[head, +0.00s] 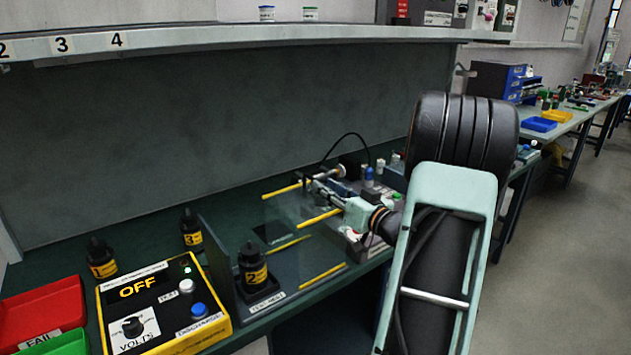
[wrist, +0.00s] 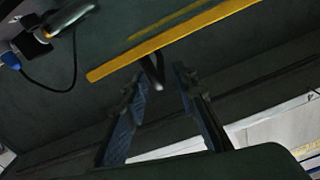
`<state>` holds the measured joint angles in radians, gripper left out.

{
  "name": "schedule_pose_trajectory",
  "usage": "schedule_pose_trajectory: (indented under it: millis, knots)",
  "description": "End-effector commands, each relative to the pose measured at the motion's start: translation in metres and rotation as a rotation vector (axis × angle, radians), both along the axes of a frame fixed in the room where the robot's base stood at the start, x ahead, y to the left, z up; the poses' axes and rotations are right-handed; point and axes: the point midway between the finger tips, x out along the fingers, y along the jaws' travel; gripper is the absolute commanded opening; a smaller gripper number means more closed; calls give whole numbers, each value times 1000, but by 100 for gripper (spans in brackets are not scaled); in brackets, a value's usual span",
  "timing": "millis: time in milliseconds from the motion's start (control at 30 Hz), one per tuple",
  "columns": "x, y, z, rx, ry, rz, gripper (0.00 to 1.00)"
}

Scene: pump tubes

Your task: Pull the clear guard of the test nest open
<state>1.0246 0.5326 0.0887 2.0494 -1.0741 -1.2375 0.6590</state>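The test nest holds an upright black bottle labelled 2 (head: 252,268) behind a dark side plate (head: 218,262) in the head view. The clear guard (head: 293,217) is a see-through panel right of the bottle, with yellow strips along its edges. My gripper (head: 308,180) is at the guard's far upper side. In the wrist view a yellow strip (wrist: 175,42) crosses above my gripper (wrist: 160,80). Its two blue-padded fingers are apart. A small dark upright piece (wrist: 153,70), perhaps the guard's handle, shows near the gap between the fingertips; I cannot tell if they touch it.
A yellow control box (head: 160,305) reading OFF stands left of the nest, with black bottles 1 (head: 101,260) and 3 (head: 191,232) behind it. Red (head: 42,312) and green (head: 68,344) trays are far left. Small bench items and a black cable lie beyond my gripper.

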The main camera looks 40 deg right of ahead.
Motion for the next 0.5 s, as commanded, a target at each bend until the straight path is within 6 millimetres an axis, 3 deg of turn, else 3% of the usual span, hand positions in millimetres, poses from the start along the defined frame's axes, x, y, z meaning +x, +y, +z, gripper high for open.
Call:
schedule_pose_trajectory:
  millis: [200,500]
  knots:
    - [-29,-1,0,1,0,-1,26]
    - [-34,-1,0,0,0,0,26]
